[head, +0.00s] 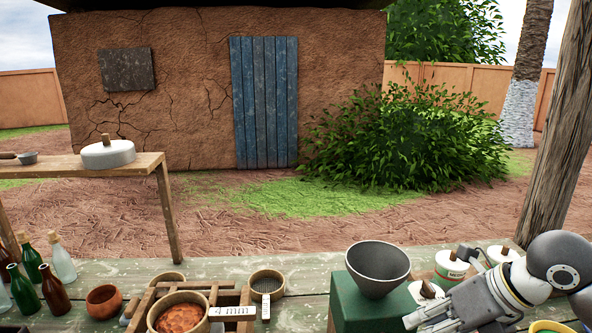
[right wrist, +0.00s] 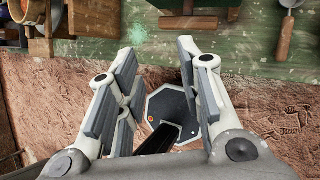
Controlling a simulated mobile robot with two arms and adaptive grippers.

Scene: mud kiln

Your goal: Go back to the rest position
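My right gripper (head: 428,316) comes in at the lower right of the head view, low over the right part of the bench and close to the green block. In the right wrist view the gripper (right wrist: 158,62) has its two fingers spread well apart with nothing between them. Bare reddish ground and part of my own base show between and below the fingers. My left gripper and arm do not show in the head view.
White-lidded tins (head: 450,265) stand near my right arm. Several bottles (head: 54,292), a clay pot (head: 103,301) and sieves (head: 267,283) stand on the weathered bench (head: 240,264). A wooden post (head: 560,130) rises at right.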

